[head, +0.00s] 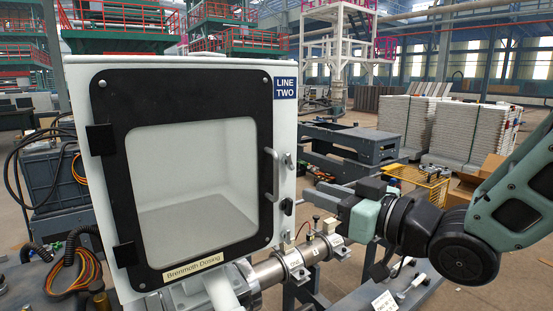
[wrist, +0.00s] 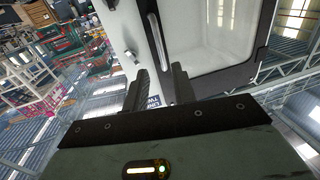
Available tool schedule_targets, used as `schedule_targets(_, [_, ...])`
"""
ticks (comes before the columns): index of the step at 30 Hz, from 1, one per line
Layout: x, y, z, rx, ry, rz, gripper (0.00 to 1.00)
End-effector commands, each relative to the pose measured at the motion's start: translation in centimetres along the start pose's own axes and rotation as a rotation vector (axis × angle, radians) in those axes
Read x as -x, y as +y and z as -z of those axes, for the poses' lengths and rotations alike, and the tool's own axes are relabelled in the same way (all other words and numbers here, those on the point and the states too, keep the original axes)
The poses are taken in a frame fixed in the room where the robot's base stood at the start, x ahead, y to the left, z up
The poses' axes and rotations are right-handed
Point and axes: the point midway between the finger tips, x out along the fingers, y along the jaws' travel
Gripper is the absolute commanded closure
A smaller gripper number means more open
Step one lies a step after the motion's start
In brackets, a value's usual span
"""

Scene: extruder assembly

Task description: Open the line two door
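The line two door (head: 125,180) is a black-framed door with a clear window on a white cabinet, and it looks closed. Its hinges are on the left in the head view. A pale vertical bar handle (head: 273,174) is on its right edge; it also shows in the wrist view (wrist: 157,42). My gripper (head: 322,195) is to the right of the handle in the head view, fingers pointing toward it. In the wrist view its two dark fingers (wrist: 159,75) are apart and empty. The handle lines up between them in the picture, apparently beyond the tips.
A blue LINE TWO sign (head: 285,88) is on the cabinet's upper right. A metal pipe assembly (head: 293,262) runs below my gripper. Cables (head: 75,265) lie left of the cabinet. Open air lies in front of the door.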

Motion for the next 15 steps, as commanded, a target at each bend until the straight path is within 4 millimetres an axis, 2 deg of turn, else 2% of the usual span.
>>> schedule_targets(9, [-6.2,-0.1,0.2,-0.004,0.002,0.003,0.73])
schedule_targets(15, [-9.5,-0.1,0.2,-0.002,0.002,0.002,0.73])
